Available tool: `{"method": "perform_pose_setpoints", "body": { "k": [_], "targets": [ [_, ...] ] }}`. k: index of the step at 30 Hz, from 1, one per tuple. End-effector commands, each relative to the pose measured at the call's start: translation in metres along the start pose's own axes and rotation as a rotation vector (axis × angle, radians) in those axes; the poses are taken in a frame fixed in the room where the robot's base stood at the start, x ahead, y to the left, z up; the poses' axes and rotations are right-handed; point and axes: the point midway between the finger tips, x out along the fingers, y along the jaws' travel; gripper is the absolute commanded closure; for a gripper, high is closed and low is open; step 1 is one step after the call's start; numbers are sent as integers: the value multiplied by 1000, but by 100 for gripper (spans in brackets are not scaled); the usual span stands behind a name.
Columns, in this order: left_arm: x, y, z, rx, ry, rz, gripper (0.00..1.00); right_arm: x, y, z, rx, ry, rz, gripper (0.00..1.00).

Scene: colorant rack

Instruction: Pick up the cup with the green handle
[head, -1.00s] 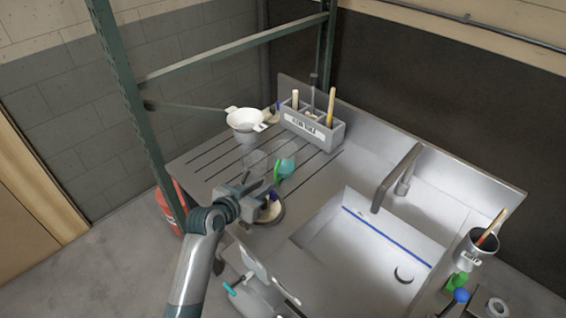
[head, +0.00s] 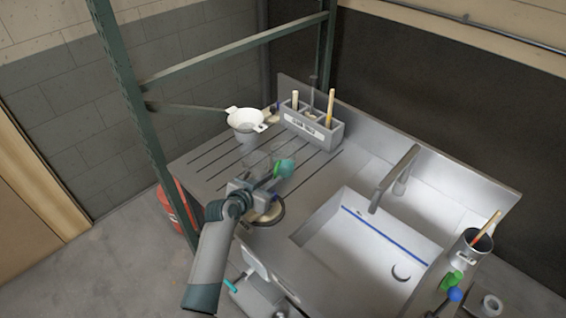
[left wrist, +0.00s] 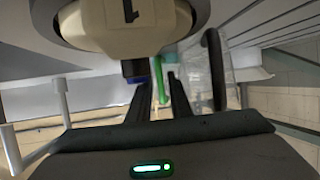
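A clear cup with a green handle (head: 276,172) stands on the ribbed drainboard, close to a teal object (head: 286,167). The cup's clear body is hard to make out. In the left wrist view the green handle (left wrist: 159,80) shows upright between the dark fingers, near their tips. My left gripper (left wrist: 162,82) is open, with a gap between its fingers. In the head view my left gripper (head: 262,187) reaches in just in front of the handle, its fingers partly hidden. Contact cannot be told. My right gripper is not in view.
A cream bottle marked 1 (left wrist: 125,25) is very close to my left gripper. A clear cup with a black handle (left wrist: 224,72) stands on the other side. A white strainer (head: 246,119), a grey tool caddy (head: 322,131) and the sink (head: 350,245) lie beyond.

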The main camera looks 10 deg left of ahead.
Motion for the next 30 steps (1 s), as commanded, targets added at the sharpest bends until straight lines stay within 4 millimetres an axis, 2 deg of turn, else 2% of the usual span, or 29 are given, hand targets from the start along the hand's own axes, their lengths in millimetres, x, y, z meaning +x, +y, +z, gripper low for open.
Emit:
{"method": "perform_pose_setpoints", "body": {
  "k": [9, 12, 30],
  "targets": [
    [0, 0, 0, 0, 0, 0, 81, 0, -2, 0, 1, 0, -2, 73],
    [0, 0, 0, 0, 0, 0, 100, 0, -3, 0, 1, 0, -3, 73],
    [-1, 0, -2, 1, 1, 0, 100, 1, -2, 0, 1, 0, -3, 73]
  ]
}}
